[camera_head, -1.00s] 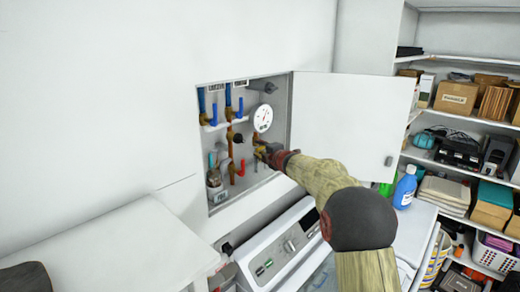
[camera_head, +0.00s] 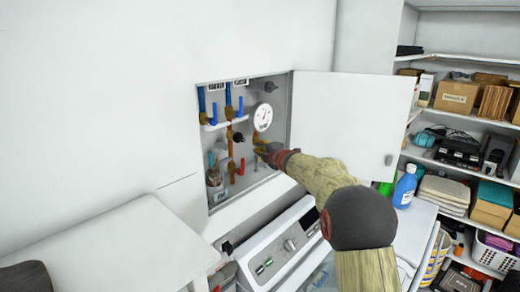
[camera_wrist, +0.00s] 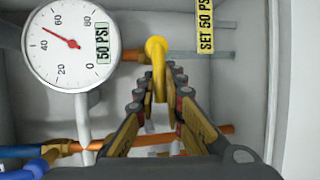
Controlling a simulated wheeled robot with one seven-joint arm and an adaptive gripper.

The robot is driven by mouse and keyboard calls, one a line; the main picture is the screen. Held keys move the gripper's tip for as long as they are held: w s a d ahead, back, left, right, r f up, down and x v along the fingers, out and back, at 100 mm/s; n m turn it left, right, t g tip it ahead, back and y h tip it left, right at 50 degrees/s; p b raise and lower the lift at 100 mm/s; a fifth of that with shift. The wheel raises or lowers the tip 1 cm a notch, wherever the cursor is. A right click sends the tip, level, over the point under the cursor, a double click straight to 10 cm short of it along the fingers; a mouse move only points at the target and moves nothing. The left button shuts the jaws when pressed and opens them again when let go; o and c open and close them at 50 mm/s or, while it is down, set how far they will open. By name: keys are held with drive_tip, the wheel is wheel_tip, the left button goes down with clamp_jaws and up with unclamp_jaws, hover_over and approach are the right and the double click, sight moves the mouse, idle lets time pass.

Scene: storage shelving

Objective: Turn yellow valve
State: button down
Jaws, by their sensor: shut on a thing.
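The yellow valve (camera_wrist: 156,50) shows in the wrist view, just right of the round gauge, on a copper pipe with a grey pipe running to its right. Its handle reaches down between my fingers. My gripper (camera_wrist: 162,88) is shut on this handle, one finger on each side. In the head view my gripper (camera_head: 268,153) reaches into the open wall cabinet from the right, below the gauge. There the gripper hides most of the valve.
A pressure gauge (camera_wrist: 71,43) is close to the left of my gripper. Blue-handled valves (camera_head: 214,113) and a red-handled valve (camera_head: 242,167) are further left in the cabinet. The open cabinet door (camera_head: 352,125) stands to the right, and a washing machine (camera_head: 285,250) is below.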

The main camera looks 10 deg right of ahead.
drive_tip(key=shift+f+b, duration=0.25)
drive_tip(key=shift+b, duration=0.75)
drive_tip(key=w+d+f+n+t+y+b, duration=0.1)
drive_tip(key=d+f+n+t+y+b, duration=0.1)
drive_tip(key=n+b, duration=0.7)
drive_tip(key=w+d+f+n+t+y+b, duration=0.1)
drive_tip(key=n+b, duration=0.9)
drive_tip(key=b, duration=1.5)
drive_tip(key=shift+w+d+f+t+y, duration=0.45)
drive_tip(key=shift+f+t+y, duration=0.4)
drive_tip(key=shift+y, duration=0.45)
drive_tip(key=shift+r+n, duration=0.1)
drive_tip(key=shift+n, duration=0.3)
drive_tip(key=c, duration=1.9)
unclamp_jaws()
drive_tip(key=shift+r, duration=0.15)
